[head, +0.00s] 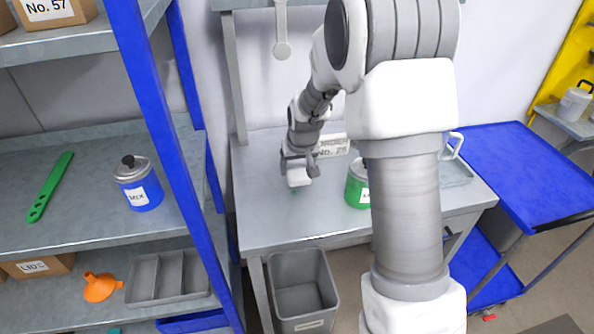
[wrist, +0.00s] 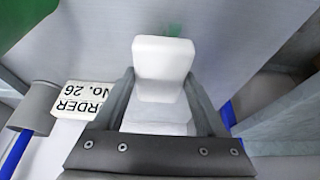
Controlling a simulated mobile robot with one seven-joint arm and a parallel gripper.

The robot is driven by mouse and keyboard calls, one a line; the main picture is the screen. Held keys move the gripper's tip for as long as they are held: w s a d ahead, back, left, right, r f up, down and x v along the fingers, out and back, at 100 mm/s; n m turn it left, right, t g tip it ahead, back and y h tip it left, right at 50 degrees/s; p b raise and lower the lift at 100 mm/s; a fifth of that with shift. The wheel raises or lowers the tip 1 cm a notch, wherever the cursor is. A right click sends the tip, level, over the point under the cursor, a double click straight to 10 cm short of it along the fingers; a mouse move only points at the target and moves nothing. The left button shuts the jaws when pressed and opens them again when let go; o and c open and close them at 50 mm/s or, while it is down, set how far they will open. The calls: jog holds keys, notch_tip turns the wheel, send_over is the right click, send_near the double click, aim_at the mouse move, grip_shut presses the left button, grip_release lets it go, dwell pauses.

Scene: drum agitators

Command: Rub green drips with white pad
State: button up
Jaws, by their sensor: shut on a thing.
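My gripper (head: 299,164) is over the grey metal bench (head: 270,225) and is shut on a white pad (head: 299,177). In the wrist view the white pad (wrist: 164,58) sits between the two fingers. A faint green smear, the drips (wrist: 172,30), shows on the bench just beyond the pad's far edge. In the head view a small trace of the green drips (head: 296,190) shows just below the pad. I cannot tell whether the pad touches the bench.
A green can (head: 356,190) stands right of the gripper, partly hidden by my arm. An order sign (head: 332,145) is behind it. A grey bin (head: 303,290) stands below the bench's front. A shelf with a blue can (head: 140,185) is at left. The bench's left front is clear.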

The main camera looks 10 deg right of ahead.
aim_at(295, 164)
jog(key=shift+r+p, duration=1.15)
jog(key=shift+r, duration=1.1)
